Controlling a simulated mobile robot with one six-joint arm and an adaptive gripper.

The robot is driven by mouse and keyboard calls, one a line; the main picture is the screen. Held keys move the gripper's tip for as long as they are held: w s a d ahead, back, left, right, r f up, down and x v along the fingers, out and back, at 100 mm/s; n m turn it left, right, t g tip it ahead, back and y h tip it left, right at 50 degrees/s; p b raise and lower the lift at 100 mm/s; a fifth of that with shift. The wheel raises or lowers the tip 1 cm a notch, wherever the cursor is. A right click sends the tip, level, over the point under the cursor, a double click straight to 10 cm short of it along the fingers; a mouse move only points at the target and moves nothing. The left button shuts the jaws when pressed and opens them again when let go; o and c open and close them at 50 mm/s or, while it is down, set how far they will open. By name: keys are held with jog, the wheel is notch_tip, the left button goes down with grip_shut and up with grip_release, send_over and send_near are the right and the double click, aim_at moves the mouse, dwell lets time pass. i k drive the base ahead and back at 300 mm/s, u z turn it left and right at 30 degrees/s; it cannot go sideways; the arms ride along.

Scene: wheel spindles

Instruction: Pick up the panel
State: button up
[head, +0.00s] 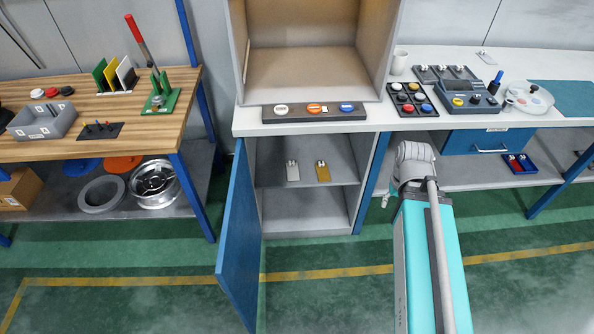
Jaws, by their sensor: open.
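Several thin upright panels stand in a rack on the wooden workbench at the upper left of the head view. They are a green panel (99,73), a yellow panel (111,75) and a white panel (125,71) with a black one beside it. I cannot tell which one the task means. Two small plates with metal fittings, one whitish (292,171) and one yellow (323,172), are on the shelf of the open cabinet. My arm reaches up at the right, in front of the white bench, far from the rack. My gripper's fingers cannot be made out.
A blue cabinet door (241,235) stands open toward me. A red-handled toggle press (157,95) is right of the rack. A grey bin (43,122) sits on the wooden workbench, wheel parts (154,184) below. The green floor (130,255) in front is clear.

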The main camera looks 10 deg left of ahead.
aim_at(292, 173)
jog(key=u, duration=0.1)
jog(key=i, duration=0.95)
jog(key=z, duration=0.1)
